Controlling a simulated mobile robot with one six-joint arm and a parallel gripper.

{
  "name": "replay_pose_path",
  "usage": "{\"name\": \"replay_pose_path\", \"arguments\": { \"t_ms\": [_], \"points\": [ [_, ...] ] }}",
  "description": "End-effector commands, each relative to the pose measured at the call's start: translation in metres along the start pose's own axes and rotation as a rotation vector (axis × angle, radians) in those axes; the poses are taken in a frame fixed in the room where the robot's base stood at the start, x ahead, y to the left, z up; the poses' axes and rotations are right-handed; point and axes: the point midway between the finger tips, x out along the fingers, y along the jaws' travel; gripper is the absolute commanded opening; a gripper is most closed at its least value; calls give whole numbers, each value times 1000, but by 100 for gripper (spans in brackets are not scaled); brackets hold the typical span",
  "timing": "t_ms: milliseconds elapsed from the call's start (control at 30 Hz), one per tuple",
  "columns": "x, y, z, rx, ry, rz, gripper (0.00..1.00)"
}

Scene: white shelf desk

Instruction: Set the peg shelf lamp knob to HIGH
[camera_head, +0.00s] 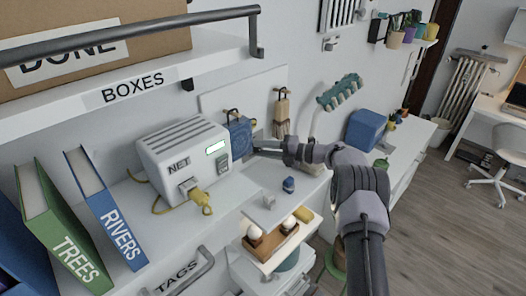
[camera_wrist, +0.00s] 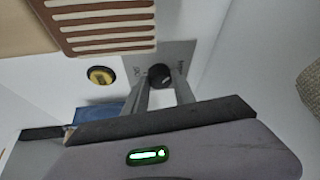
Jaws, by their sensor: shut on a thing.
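The lamp knob (camera_wrist: 159,74) is a small round black knob on a grey plate (camera_wrist: 172,52) in the wrist view. Small lettering stands on both sides of it, too small to read surely. A faint light mark shows on the knob, but I cannot tell its setting. My gripper (camera_wrist: 161,84) has its two fingers on either side of the knob and is shut on it. In the head view my gripper (camera_head: 256,148) reaches to the wall panel beside a blue hanging cloth (camera_head: 239,137). The knob is hidden there.
A brown striped thing (camera_wrist: 108,24) hangs close to the plate, with a round yellow peg end (camera_wrist: 101,75) beside it. In the head view a white NET box (camera_head: 183,158) stands left of my gripper. A small blue jar (camera_head: 289,185) stands below my arm.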

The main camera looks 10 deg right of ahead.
Motion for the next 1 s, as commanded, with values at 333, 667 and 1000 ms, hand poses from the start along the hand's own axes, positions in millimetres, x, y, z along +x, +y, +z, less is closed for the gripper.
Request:
{"name": "replay_pose_path", "arguments": {
  "t_ms": [333,667,1000],
  "points": [
    [0,2,1,2,-2,4,0],
    [0,1,1,2,-1,3,53],
    [-29,0,1,2,-4,2,53]
  ]
}}
